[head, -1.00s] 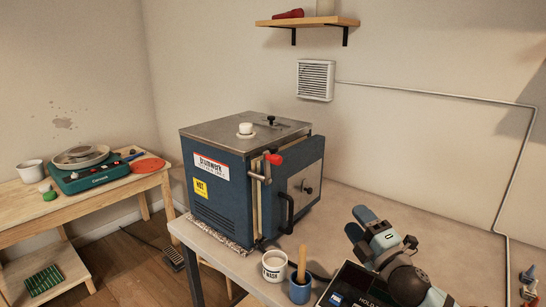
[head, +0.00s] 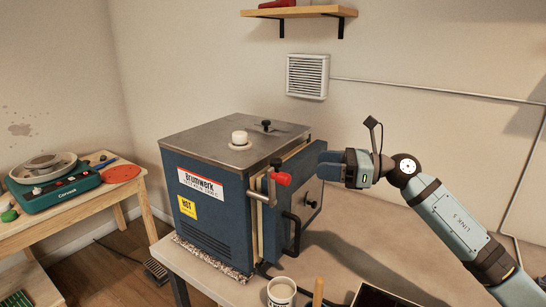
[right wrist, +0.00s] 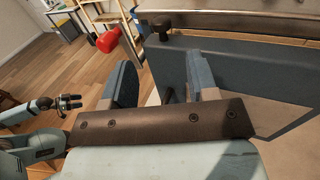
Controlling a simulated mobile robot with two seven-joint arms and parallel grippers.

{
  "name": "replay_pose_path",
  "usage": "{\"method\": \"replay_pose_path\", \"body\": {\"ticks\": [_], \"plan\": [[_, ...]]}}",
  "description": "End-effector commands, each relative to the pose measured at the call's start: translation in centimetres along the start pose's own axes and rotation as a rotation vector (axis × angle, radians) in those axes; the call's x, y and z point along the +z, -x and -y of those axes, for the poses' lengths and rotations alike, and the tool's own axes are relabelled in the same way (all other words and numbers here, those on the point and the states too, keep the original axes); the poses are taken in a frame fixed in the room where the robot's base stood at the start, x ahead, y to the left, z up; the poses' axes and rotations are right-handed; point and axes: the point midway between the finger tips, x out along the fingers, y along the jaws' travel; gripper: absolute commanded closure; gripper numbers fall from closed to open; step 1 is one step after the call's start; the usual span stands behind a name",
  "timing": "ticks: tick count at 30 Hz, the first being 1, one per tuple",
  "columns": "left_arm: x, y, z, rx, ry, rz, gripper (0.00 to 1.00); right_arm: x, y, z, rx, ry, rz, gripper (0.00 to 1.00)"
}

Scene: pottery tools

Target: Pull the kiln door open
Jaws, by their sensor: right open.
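The blue kiln (head: 210,190) stands on the table with its door (head: 312,180) on the right side. A pale strip shows between door and body; I cannot tell whether the door is ajar. The black door handle (head: 292,232) is upright on the door's front. A latch lever with a red knob (head: 283,179) sits above it, also in the right wrist view (right wrist: 103,47). My right gripper (head: 328,165) is open, level with the door's upper part, above and right of the handle. In the right wrist view its fingers (right wrist: 162,75) point toward the door. My left gripper (right wrist: 70,102) shows small there.
A cup (head: 281,292) stands on the table in front of the kiln. The table (head: 350,240) is clear right of the door, under my right arm. A side table (head: 75,215) with a green pottery wheel (head: 60,192) stands at left.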

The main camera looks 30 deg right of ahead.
Motion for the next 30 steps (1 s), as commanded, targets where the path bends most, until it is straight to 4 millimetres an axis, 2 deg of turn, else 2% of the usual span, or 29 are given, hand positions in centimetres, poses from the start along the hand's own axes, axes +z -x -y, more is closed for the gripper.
{"method": "replay_pose_path", "body": {"ticks": [9, 15, 21, 29, 30], "plan": [[-1.3, 0.9, 0.0, -0.001, -0.018, -0.011, 0.37, 0.5, -6.9, 0.0, 0.001, -0.001, 0.005, 0.46], [-2.0, 1.2, 0.1, -0.004, -0.028, -0.025, 0.37, 0.3, -10.0, 0.0, 0.001, -0.004, 0.004, 0.46], [-2.0, 1.3, 0.2, -0.006, -0.033, -0.025, 0.37, 0.1, -11.3, 0.0, 0.0, -0.002, 0.003, 0.46], [-1.7, 1.3, 0.2, -0.006, -0.034, -0.02, 0.37, 0.1, -11.5, 0.0, 0.0, -0.002, 0.002, 0.46], [-1.7, 1.3, 0.2, -0.006, -0.034, -0.02, 0.37, 0.1, -11.5, 0.0, 0.0, -0.002, 0.002, 0.51]]}}
